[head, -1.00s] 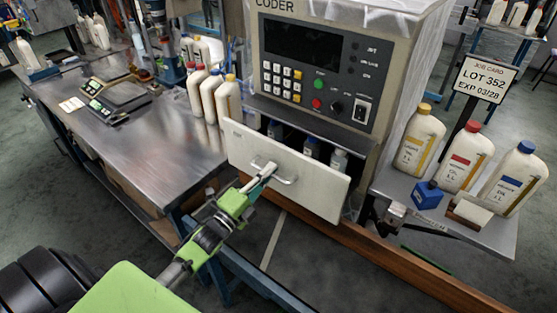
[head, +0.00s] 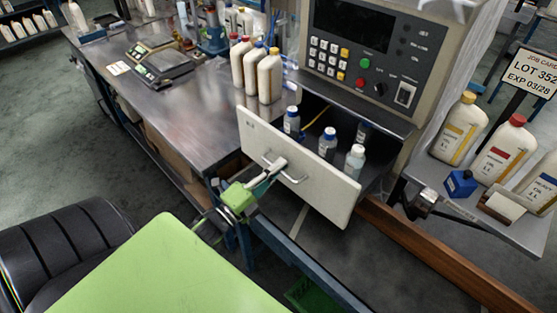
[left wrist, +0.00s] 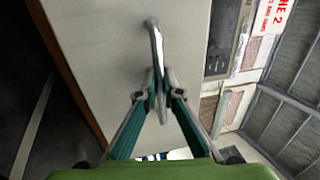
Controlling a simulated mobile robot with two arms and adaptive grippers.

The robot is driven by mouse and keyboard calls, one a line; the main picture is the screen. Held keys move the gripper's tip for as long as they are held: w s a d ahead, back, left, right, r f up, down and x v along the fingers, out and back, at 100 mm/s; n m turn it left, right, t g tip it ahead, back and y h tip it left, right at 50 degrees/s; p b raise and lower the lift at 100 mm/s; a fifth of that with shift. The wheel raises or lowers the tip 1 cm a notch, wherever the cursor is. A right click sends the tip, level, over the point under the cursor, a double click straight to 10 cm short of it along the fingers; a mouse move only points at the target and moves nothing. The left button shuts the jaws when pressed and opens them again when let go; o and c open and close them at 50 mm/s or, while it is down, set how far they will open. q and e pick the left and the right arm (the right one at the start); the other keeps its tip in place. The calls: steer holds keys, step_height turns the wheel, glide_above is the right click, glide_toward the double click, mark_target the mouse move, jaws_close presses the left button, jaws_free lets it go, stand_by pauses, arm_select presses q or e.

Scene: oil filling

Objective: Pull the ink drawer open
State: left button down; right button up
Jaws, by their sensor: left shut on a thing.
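The ink drawer (head: 325,187) is a white-fronted drawer below the coder panel, standing well out of its housing. Several small bottles, among them one with a pale cap (head: 354,162), stand inside it. My left gripper (head: 277,166) is shut on the drawer's metal bar handle (head: 293,180). In the left wrist view the fingers (left wrist: 160,90) close on the handle (left wrist: 154,40) against the white drawer front (left wrist: 110,65). My right gripper is not in view.
The coder (head: 375,50) stands above the drawer. Oil bottles (head: 270,76) stand on the metal bench to the left. A right-hand shelf holds more bottles (head: 505,150) and a small blue container (head: 460,184). A wooden rail (head: 430,252) runs below.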

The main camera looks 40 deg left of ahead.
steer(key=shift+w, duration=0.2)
arm_select(q)
steer(key=c, duration=2.5)
jaws_free()
steer(key=shift+s+f, duration=0.1)
steer(key=shift+s, duration=0.05)
steer(key=v, duration=1.1)
steer(key=shift+s+a, duration=0.1)
steer(key=shift+s, duration=0.25)
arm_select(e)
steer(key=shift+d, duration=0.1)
